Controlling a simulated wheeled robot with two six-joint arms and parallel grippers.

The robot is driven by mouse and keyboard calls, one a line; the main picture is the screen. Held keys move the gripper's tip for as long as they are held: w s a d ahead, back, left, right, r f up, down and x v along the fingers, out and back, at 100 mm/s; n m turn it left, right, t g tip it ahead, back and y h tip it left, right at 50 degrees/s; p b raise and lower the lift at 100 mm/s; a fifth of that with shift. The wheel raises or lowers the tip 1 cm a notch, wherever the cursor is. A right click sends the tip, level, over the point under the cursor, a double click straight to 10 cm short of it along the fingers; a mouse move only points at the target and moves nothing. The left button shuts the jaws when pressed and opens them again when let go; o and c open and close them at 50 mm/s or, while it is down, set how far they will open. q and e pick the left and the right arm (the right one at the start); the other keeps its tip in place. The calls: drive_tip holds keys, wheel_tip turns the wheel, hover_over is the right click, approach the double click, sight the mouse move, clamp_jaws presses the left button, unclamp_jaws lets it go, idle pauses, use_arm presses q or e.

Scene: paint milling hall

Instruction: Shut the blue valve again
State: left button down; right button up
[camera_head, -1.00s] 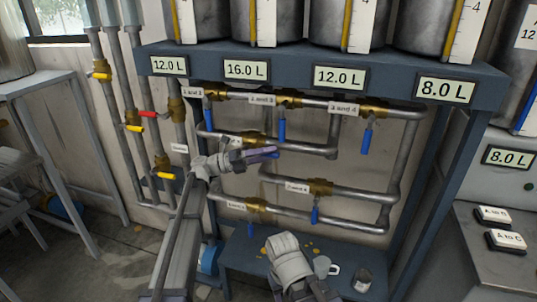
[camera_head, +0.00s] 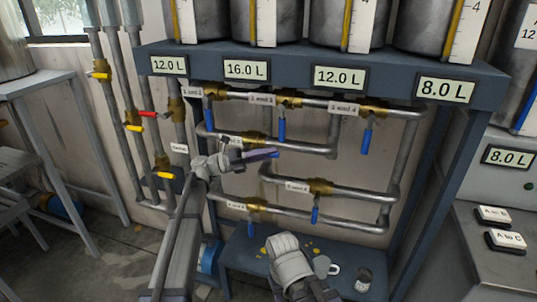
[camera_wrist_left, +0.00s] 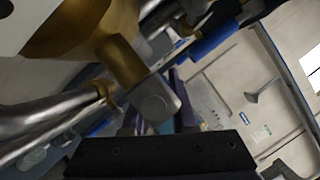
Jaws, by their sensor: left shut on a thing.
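The brass valve (camera_head: 255,138) sits on the middle pipe of the rack, and its brass body (camera_wrist_left: 122,55) fills the upper left of the left wrist view. My left gripper (camera_head: 262,154) is just below this valve. It is shut, its fingers pointing right, on what appears to be the valve's blue handle, mostly hidden between them. In the left wrist view my gripper (camera_wrist_left: 160,148) shows as a dark edge beneath the valve's grey stem end (camera_wrist_left: 155,105). The right arm shows low in the middle of the head view, but I cannot see its gripper.
Other blue handles hang from the pipes: upper left (camera_head: 208,117), upper middle (camera_head: 282,130), upper right (camera_head: 368,137), lower right (camera_head: 315,215). Yellow (camera_head: 165,175) and red (camera_head: 147,114) handles are at left. A white mug (camera_head: 322,266) stands on the low shelf (camera_head: 245,260).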

idle(0.7)
use_arm(q)
drive_tip(key=shift+f+y+p, duration=0.15)
drive_tip(key=shift+y+p, duration=0.45)
drive_tip(key=shift+p, duration=0.4)
drive_tip(key=w+a+f+m+t+y+p, duration=0.2)
drive_tip(key=a+f+m+y+p, duration=0.2)
drive_tip(key=y+p, duration=1.1)
drive_tip(key=shift+a+f+y+p, duration=0.3)
drive_tip(key=shift+a+f, duration=1.2)
drive_tip(key=shift+a, duration=0.05)
drive_tip(key=shift+w, duration=0.1)
drive_tip(key=c, duration=0.7)
unclamp_jaws()
drive_tip(key=shift+r, duration=0.1)
